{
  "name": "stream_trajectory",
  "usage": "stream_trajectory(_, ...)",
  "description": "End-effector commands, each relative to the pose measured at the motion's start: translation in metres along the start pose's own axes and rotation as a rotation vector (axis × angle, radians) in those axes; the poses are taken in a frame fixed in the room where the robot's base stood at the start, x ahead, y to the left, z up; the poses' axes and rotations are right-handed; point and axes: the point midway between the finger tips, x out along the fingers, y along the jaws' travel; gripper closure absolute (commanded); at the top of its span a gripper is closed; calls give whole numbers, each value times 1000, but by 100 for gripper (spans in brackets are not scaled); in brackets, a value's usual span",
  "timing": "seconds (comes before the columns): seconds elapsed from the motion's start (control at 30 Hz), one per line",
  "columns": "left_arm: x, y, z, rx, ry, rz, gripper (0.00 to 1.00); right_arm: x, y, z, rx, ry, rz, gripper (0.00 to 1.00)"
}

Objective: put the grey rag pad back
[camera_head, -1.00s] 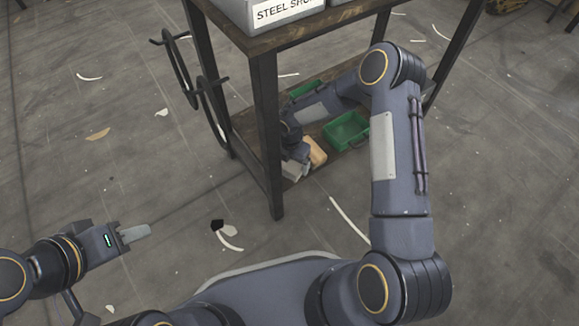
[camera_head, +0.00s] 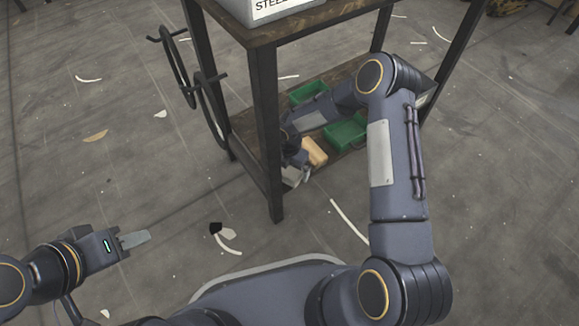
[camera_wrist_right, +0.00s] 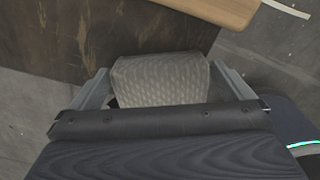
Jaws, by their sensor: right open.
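The grey rag pad (camera_wrist_right: 160,78), with a fine quilted weave, lies between the two fingers of my right gripper in the right wrist view. The right gripper (camera_wrist_right: 160,88) is open, with one finger on each side of the pad. Whether the fingers touch the pad is hard to tell. In the head view the right gripper (camera_head: 294,175) is low at the near left end of the bench's lower shelf, and the pad cannot be told apart from the fingers there. My left gripper (camera_head: 138,239) is over bare floor at the lower left, holding nothing visible.
A tan wooden block (camera_head: 314,151) lies beside the right gripper on the lower shelf (camera_head: 245,128). Two green trays stand there, one nearer (camera_head: 345,133) and one further back (camera_head: 308,92). A bench leg (camera_head: 267,140) stands close left of the right gripper. A steel box (camera_head: 262,10) sits above.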

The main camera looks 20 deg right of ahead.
Motion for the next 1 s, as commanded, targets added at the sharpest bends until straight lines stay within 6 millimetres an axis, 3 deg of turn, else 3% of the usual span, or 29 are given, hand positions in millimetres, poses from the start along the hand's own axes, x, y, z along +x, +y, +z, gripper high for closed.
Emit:
stream_trajectory(0.17,-11,5,-6,0,0,0,64,-27,1,0,1,-1,3,0)
stream_trajectory(0.4,-30,14,-15,0,0,0,64,-80,0,1,1,-2,2,0)
stream_trajectory(0.6,-39,18,-20,0,0,0,64,-111,0,0,0,0,1,0)
stream_trajectory(1.0,-41,19,-21,0,0,0,64,-122,0,0,0,0,0,0)
